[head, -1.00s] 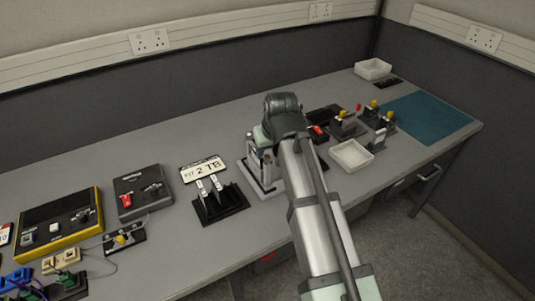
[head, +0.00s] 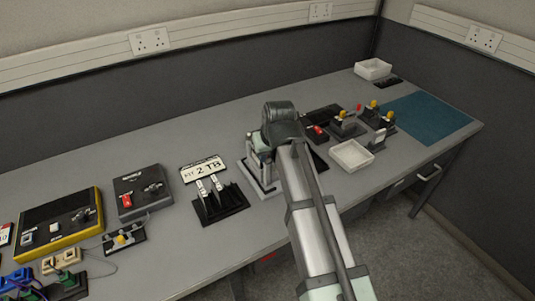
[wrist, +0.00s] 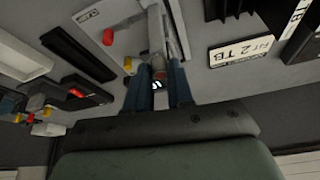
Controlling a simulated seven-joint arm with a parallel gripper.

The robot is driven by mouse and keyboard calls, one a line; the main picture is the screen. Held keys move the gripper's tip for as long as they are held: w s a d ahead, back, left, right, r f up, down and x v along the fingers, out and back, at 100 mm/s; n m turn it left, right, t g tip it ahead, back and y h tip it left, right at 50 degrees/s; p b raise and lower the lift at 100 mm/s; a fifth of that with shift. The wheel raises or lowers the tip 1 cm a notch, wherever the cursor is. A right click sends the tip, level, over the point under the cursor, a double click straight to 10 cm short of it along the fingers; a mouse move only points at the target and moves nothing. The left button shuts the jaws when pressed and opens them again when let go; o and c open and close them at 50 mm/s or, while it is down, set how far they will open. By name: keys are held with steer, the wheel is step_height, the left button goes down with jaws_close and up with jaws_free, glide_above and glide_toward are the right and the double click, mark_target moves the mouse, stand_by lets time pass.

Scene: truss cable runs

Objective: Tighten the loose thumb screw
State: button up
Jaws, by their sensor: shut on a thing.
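In the wrist view, the two dark fingers of my gripper (wrist: 158,92) are closed around a small knob-like part, which I take to be the thumb screw (wrist: 158,74). Only its brownish end shows; the rest is hidden between the fingers. It sits at a light grey bracket (wrist: 178,38) on a flat base. In the head view, my gripper (head: 262,168) points down over the grey base plate (head: 266,190) of this fixture, right of the number plate. My arm hides much of the fixture there, and the screw itself cannot be made out.
A number plate (head: 203,168) and a black stand (head: 221,206) are left of the fixture. A white tray (head: 351,155) and yellow-knobbed blocks (head: 345,124) are to the right. A black box (head: 142,190) stands further left. Bare bench lies behind the fixture.

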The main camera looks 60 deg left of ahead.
jaws_close()
steer(key=n+g, duration=0.1)
steer(key=n, duration=0.1)
steer(key=n+g, duration=0.1)
steer(key=n, duration=0.2)
steer(key=shift+w, duration=0.2)
steer(key=n, duration=0.2)
steer(key=n+g, duration=0.1)
steer(key=n, duration=0.1)
steer(key=shift+w+a+g+h, duration=0.1)
steer(key=shift+a+g+h, duration=0.05)
steer(key=shift+g+h, duration=0.2)
steer(key=shift+n+g+h, duration=0.35)
steer(key=shift+n+h, duration=0.1)
steer(key=shift+n, duration=1.65)
steer(key=o, duration=0.6)
jaws_free()
